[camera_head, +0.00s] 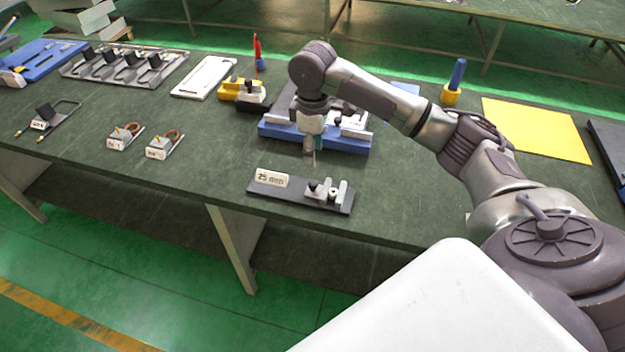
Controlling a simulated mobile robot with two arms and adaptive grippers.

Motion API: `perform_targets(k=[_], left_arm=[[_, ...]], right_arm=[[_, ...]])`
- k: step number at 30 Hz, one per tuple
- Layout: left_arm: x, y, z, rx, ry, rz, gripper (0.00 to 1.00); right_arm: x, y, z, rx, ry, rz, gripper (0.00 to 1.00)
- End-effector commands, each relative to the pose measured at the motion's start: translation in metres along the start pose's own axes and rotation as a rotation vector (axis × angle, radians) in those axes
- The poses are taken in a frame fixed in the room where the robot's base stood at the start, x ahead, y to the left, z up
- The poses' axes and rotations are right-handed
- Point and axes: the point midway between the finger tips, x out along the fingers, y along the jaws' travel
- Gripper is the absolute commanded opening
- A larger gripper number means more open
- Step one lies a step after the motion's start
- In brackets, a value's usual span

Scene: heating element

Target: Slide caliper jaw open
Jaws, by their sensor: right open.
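A dark plate (300,200) near the table's front edge carries a light label reading "25 mm" (270,179). On its right part sit small silver jaw-like blocks (335,192) with dark knobs; they look like the caliper jaws, and the gap between them is too small to judge. My right gripper (309,155) points down just behind this plate, apart from the blocks, in front of a blue-based fixture (345,145). It is open, and nothing shows between its fingers. My right forearm hides part of the fixture. My left gripper is not in view.
A yellow-and-black block (242,91) and a white plate (203,77) stand behind, left of the fixture. Small parts with copper-coloured loops (164,143) lie at left. A yellow sheet (536,129) lies at right.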

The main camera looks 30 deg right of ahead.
Motion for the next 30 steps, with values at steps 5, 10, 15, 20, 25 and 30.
perform_targets(k=[5, 10, 15, 20, 25, 30], left_arm=[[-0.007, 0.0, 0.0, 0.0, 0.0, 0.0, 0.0], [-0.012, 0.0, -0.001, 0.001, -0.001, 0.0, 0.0], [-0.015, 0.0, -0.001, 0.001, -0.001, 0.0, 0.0], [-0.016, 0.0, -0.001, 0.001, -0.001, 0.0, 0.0], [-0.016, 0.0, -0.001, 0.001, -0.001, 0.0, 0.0], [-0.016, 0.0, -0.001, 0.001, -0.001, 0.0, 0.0]], right_arm=[[0.038, -0.001, 0.001, -0.001, -0.004, -0.003, 0.5], [0.074, -0.001, 0.001, 0.001, -0.003, -0.003, 0.5], [0.099, -0.001, 0.0, -0.001, -0.001, 0.0, 0.5], [0.111, -0.001, 0.0, -0.001, 0.001, 0.001, 0.5], [0.113, 0.0, 0.0, -0.001, 0.001, 0.002, 0.5], [0.113, 0.0, 0.0, -0.001, 0.001, 0.002, 0.45]])
